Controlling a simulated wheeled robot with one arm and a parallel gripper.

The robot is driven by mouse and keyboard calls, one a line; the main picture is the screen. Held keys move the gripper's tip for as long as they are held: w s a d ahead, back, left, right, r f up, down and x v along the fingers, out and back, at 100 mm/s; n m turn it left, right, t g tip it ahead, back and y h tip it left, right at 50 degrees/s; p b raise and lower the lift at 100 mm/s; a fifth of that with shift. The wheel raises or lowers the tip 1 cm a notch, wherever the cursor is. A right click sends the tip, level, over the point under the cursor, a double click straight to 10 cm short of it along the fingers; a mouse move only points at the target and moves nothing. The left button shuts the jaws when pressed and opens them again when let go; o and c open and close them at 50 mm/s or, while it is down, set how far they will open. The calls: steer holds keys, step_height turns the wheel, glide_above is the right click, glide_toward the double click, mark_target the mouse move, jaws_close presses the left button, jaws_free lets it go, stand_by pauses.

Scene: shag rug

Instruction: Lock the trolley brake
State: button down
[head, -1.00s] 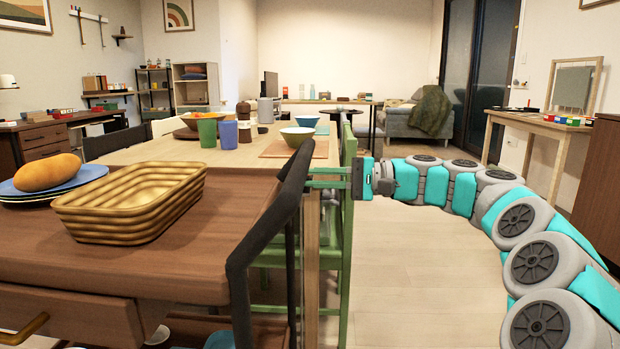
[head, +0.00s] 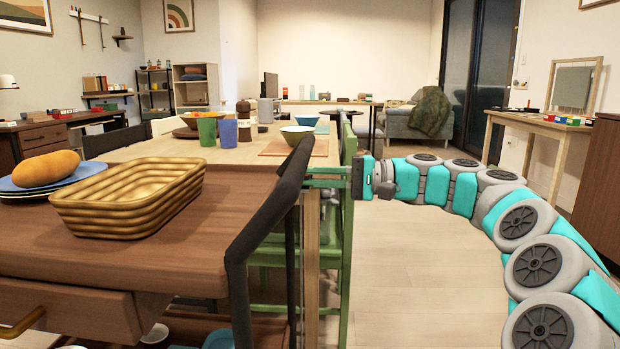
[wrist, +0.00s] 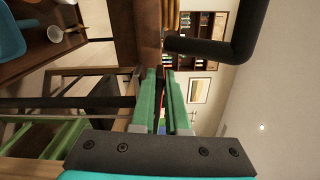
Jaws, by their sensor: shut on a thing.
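The trolley is dark wood, with its top (head: 150,255) at the left of the head view and a black handle bar (head: 262,225) at its right end. My gripper (head: 310,178) reaches in from the right at the handle's height, its green fingers running left to beside the bar. In the wrist view my gripper (wrist: 164,78) has its fingers close together, with a thin red part (wrist: 165,95) showing between them. The black bar (wrist: 215,48) passes just beyond the tips. The fingertips are partly hidden in the head view, and I cannot clearly make out the brake.
A gold ribbed basket (head: 130,200) and stacked plates (head: 75,178) with an orange-brown loaf stand on the trolley. A green chair (head: 346,250) stands close behind my gripper. A dining table (head: 255,150) with cups and bowls lies beyond. The floor (head: 430,290) at the right is clear.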

steer(key=c, duration=1.2)
jaws_free()
